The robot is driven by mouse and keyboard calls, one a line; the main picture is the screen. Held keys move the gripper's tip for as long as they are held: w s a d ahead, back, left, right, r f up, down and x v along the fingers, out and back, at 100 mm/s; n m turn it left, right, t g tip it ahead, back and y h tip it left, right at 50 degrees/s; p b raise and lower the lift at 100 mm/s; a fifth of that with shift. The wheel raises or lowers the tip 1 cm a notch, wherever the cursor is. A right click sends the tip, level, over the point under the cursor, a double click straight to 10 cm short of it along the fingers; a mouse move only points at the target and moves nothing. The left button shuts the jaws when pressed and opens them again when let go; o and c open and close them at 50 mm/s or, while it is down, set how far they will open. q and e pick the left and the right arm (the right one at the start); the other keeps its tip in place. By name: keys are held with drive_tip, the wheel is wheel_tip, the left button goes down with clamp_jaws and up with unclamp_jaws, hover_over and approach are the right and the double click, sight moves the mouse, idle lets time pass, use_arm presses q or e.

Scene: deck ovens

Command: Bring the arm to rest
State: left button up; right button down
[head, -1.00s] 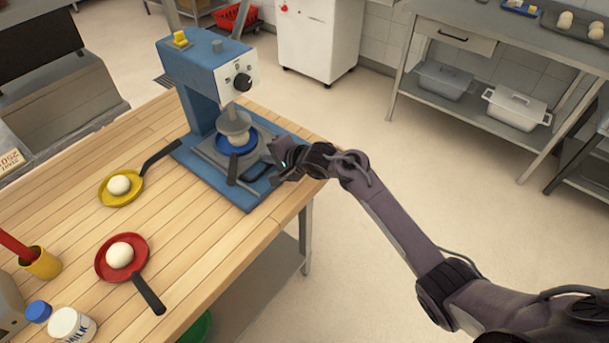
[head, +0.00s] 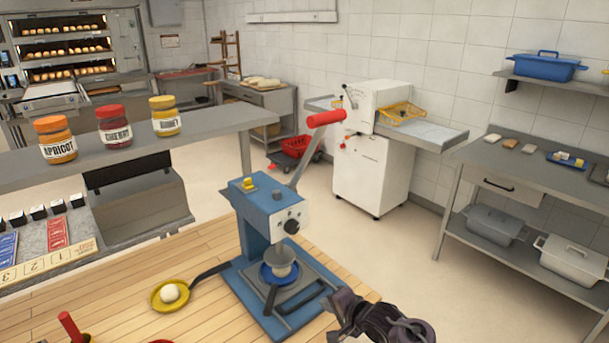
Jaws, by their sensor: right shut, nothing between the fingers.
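My right gripper (head: 340,304) is at the bottom of the head view, just right of the blue press (head: 251,222). It is shut and empty, apart from the press and the pans. My right arm runs off the bottom edge of the view. My left gripper does not show. The press stands on the wooden table (head: 130,296) with its red-tipped lever (head: 326,118) raised. A blue pan (head: 267,284) with dough sits under the press head. A yellow pan (head: 166,302) with a dough ball lies to the left.
A shelf (head: 205,122) with apricot, cherry and honey jars stands behind the table at left. A white machine (head: 372,170) and a steel table (head: 540,172) with lidded bins stand beyond. The floor (head: 430,270) right of the table is clear.

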drive_tip(key=s+d+r+n+g+h, duration=0.2)
drive_tip(key=s+d+n, duration=0.2)
drive_tip(key=s, duration=0.7)
drive_tip(key=s+d+r+n+g+h, duration=0.1)
drive_tip(key=s+d+n+g+h, duration=0.2)
drive_tip(key=s, duration=0.8)
drive_tip(key=s+d+r+n+g+h, duration=0.15)
drive_tip(key=s+d+n, duration=0.3)
drive_tip(key=s, duration=0.65)
wheel_tip(320, 180, down, 34)
drive_tip(key=s+b, duration=0.2)
drive_tip(key=b, duration=0.2)
drive_tip(key=s+d+f+g+b, duration=0.1)
drive_tip(key=s+d+f, duration=0.1)
drive_tip(key=s+f, duration=0.7)
drive_tip(key=s+d+f+g+b, duration=0.1)
drive_tip(key=s+d+f+b, duration=0.1)
drive_tip(key=s+f, duration=0.8)
wheel_tip(320, 180, down, 2)
drive_tip(key=shift+s+f+b, duration=0.1)
drive_tip(key=shift+s+b, duration=0.1)
drive_tip(key=shift+b, duration=0.1)
